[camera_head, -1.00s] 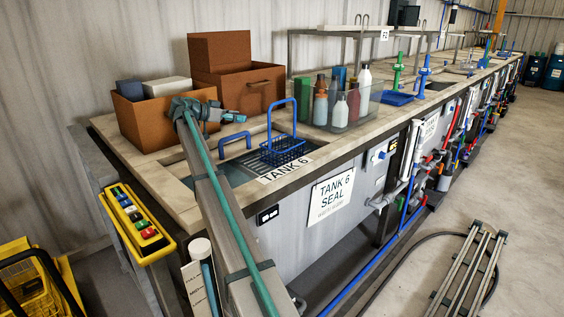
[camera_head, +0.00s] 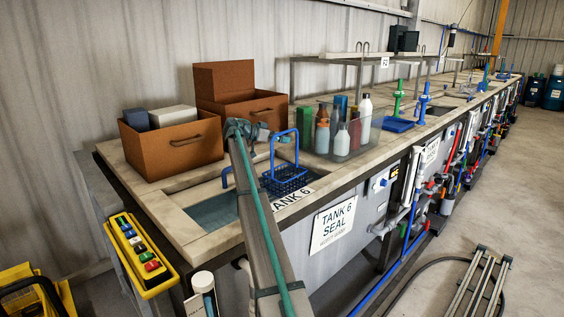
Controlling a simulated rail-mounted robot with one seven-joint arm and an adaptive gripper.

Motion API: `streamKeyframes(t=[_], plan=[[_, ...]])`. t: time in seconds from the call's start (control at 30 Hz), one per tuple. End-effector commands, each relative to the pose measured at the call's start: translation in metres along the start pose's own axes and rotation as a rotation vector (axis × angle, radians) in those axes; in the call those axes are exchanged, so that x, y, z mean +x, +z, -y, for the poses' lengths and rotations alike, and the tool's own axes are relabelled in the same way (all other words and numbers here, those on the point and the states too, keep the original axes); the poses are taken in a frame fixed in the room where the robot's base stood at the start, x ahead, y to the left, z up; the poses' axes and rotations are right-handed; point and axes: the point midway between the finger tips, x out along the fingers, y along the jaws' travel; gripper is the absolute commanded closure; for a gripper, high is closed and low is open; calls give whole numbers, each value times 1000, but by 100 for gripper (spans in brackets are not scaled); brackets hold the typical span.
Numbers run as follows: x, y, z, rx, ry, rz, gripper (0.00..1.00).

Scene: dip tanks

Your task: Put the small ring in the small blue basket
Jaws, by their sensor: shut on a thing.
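A small blue wire basket (camera_head: 285,180) with a tall blue handle sits at the tank edge by the TANK 6 sign, upright. My gripper (camera_head: 263,133) is small in view, at the far end of my arm, just left of the top of the basket's handle in the picture. I cannot tell whether it touches the handle. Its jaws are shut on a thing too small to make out. I see no ring clearly anywhere. Another blue handle (camera_head: 226,177) shows over the tank, partly hidden behind my arm.
Two brown boxes (camera_head: 172,148) stand on the back left of the bench. A clear bin of bottles (camera_head: 345,142) stands right of the basket. A blue tray (camera_head: 398,125) and a green fixture (camera_head: 398,98) are farther right. A yellow button panel (camera_head: 141,255) hangs at the front left.

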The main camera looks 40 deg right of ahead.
Motion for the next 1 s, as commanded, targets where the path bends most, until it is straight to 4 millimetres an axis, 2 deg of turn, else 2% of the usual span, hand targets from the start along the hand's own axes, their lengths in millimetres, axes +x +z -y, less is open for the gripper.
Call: streamKeyframes(t=[0.03,0.2,0.4,0.67,0.9,1.0], plan=[[7,1,-1,-2,2,1,79],[15,36,-1,-3,0,1,79],[23,64,-1,-2,0,0,79],[28,79,-1,0,0,0,79],[37,109,0,-2,0,0,79],[39,114,0,-1,0,-1,79]])
